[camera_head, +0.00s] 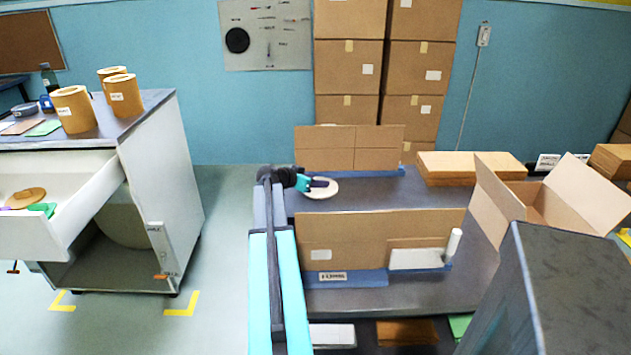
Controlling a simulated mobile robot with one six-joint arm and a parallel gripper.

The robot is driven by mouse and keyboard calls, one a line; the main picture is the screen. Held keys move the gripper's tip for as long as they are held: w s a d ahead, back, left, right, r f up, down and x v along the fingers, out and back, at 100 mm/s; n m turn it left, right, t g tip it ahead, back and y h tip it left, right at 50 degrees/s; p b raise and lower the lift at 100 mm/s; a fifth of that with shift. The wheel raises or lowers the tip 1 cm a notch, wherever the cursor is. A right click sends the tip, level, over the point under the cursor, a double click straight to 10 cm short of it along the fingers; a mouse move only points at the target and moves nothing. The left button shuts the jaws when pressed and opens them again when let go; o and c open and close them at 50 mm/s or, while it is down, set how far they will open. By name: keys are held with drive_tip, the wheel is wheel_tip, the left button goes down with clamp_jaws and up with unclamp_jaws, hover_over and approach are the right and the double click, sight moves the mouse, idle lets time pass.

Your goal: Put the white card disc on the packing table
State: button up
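The white card disc (322,193) is at the left end of the packing table (440,202), in the strip between two upright cardboard pieces. It looks flat, and I cannot tell whether it rests on the tabletop or is just above it. My gripper (318,183) reaches in from the left at the disc, its fingers over the disc's left and middle part. The fingers are small and overlap the disc, so I cannot tell whether they are shut on it.
An upright cardboard sheet (380,235) stands in front, another (350,148) behind. An open carton (540,200) and a stack of flat card (470,165) are at the right. A cabinet (165,170) with an open drawer (85,215) and kraft rolls (74,109) stands left.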

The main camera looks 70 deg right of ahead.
drive_tip(key=shift+f, duration=0.1)
drive_tip(key=o, duration=1.1)
drive_tip(key=b+v, duration=0.1)
drive_tip(key=v, duration=1.1)
drive_tip(key=shift+w+a, duration=0.1)
drive_tip(key=shift+w, duration=0.05)
